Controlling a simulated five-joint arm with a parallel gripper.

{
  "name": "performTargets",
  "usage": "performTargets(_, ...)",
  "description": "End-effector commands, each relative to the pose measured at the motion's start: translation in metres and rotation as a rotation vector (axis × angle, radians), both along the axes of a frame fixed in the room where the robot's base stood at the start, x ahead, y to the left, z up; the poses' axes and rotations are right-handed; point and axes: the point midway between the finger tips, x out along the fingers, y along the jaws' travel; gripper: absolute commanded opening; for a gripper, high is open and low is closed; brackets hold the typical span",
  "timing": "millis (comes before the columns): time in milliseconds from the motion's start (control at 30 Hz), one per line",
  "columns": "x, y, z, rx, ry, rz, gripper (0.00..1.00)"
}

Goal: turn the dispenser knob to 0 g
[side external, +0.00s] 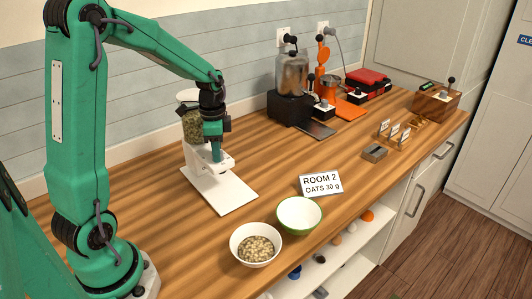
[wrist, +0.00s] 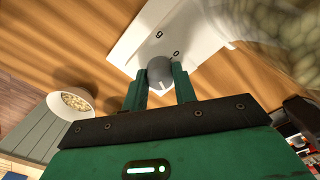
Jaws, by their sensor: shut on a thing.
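The dispenser (side external: 220,188) stands on the wooden counter, with a white base plate and a clear hopper of oats (side external: 193,125). Its round grey knob (wrist: 160,70) sits on the white front in the wrist view, with a pale mark on its face. A "0" and a "g" are printed close by; I cannot tell exactly where the mark points. My gripper (wrist: 160,84) is shut on the knob, one green finger on each side. In the side view my gripper (side external: 215,150) points down at the dispenser and hides the knob.
A white bowl of oats (side external: 241,260) and a green-rimmed empty bowl (side external: 300,215) stand at the front edge. A card (side external: 321,184) reads "ROOM 2 OATS 30 g". Further back are a blender (side external: 291,78), an orange machine (side external: 340,108) and a wooden box (side external: 436,103).

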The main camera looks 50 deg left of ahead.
Motion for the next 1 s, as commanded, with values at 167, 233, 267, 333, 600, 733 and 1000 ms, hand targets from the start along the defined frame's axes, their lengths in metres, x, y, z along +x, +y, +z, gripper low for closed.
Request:
performTargets(167,0.0003,-0.0001,0.0007,0.000,-0.001,0.133,0.05)
performTargets(233,0.0004,-0.0001,0.0008,0.000,-0.001,0.194,0.05)
performTargets(267,0.0004,-0.0001,0.0008,0.000,-0.001,0.221,0.05)
performTargets(333,0.0004,-0.0001,0.0008,0.000,-0.001,0.287,0.05)
performTargets(600,0.0005,-0.0001,0.0010,0.000,-0.001,0.543,0.05)
performTargets(733,0.0007,-0.0001,0.0010,0.000,-0.001,0.667,0.05)
performTargets(1000,0.0008,-0.0001,0.0012,0.000,-0.002,0.923,0.05)
